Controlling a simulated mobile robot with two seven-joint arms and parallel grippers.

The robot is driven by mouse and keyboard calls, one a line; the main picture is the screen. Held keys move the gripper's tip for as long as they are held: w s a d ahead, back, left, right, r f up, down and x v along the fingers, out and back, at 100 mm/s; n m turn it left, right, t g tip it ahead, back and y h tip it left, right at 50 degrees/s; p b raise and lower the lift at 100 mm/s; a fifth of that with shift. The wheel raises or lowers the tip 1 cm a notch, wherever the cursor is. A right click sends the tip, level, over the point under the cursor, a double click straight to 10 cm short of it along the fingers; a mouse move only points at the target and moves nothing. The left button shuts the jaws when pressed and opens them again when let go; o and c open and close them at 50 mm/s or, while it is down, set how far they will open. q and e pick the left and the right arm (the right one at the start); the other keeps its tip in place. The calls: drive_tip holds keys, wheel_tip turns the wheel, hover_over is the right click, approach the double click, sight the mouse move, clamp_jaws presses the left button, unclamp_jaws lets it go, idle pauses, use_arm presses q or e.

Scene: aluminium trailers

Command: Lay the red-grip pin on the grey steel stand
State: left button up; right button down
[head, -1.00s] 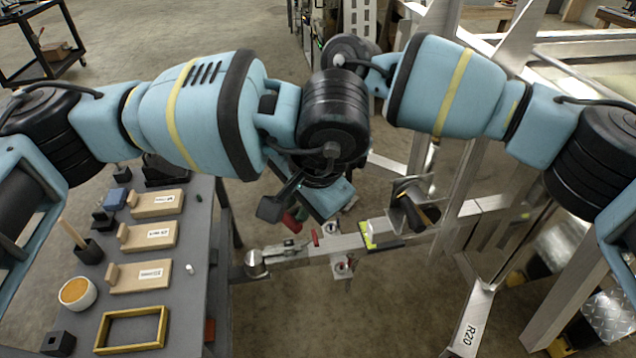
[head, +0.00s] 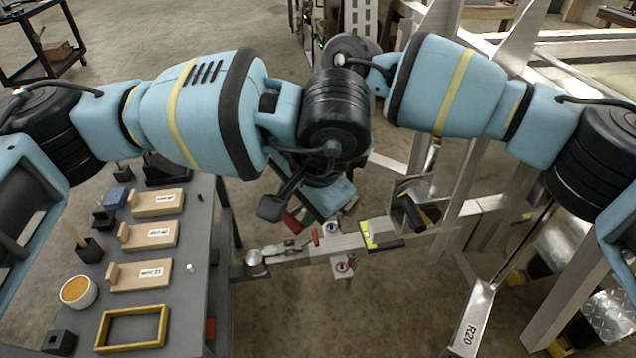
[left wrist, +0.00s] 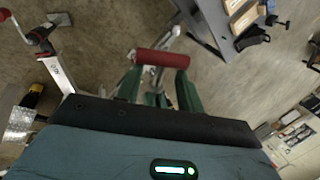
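The red-grip pin shows its red cylindrical grip (left wrist: 162,58) across the tips of my left gripper's green fingers in the left wrist view. My left gripper (head: 304,218) appears shut on that grip; part of the red (head: 291,220) shows beside it in the head view. The pin's shaft cannot be made out clearly. The gripper is above and behind the trailer beam, right of the grey-topped stand (head: 190,304), and apart from it. My right arm passes behind my left wrist, and its gripper is hidden.
The stand carries labelled wooden blocks (head: 150,234), a yellow frame (head: 132,312), a cup (head: 78,291) and black holders. Bare grey surface lies between them and along the right edge. The aluminium trailer beam (head: 300,257) with clamp parts lies close below my left gripper.

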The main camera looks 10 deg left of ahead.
drive_tip(key=shift+w+d, duration=0.2)
drive_tip(key=shift+w, duration=0.1)
